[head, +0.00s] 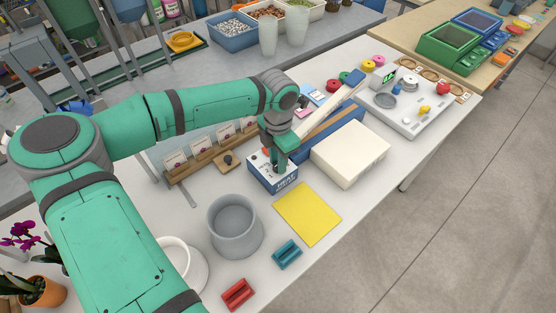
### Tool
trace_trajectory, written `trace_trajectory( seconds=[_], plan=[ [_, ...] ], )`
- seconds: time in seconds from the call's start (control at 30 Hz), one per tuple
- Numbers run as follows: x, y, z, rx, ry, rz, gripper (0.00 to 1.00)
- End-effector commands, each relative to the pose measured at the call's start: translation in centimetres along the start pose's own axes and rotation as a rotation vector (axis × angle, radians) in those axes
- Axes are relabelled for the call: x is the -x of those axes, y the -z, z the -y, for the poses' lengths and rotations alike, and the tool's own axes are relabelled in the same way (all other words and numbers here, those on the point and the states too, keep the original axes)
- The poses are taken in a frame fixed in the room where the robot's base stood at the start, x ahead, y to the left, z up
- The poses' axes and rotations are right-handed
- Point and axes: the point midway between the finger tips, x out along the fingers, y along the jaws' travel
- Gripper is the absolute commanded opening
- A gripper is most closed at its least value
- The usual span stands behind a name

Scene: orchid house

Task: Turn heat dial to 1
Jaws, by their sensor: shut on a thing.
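The heat box (272,178) is a small white-topped box with a blue front lettered HEAT, on the white table near the middle of the head view. My gripper (280,166) points down onto the top of this box and is shut at its dial. The fingers cover the dial, so its pointer and setting cannot be read. Small dark marks show on the box top to the left of my gripper.
A cream box (350,152) stands close on the right. A yellow sheet (308,213), a grey pot (236,228), a teal block (287,254) and a red block (238,294) lie in front. A wooden card rack (205,160) stands at left.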

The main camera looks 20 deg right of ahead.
Motion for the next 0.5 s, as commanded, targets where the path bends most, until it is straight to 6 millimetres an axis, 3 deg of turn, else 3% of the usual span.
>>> trace_trajectory(
  seconds=[0.5],
  plan=[
    [-0.11, -0.09, 0.18, 0.112, 0.004, 0.001, 0.02]
  ],
)
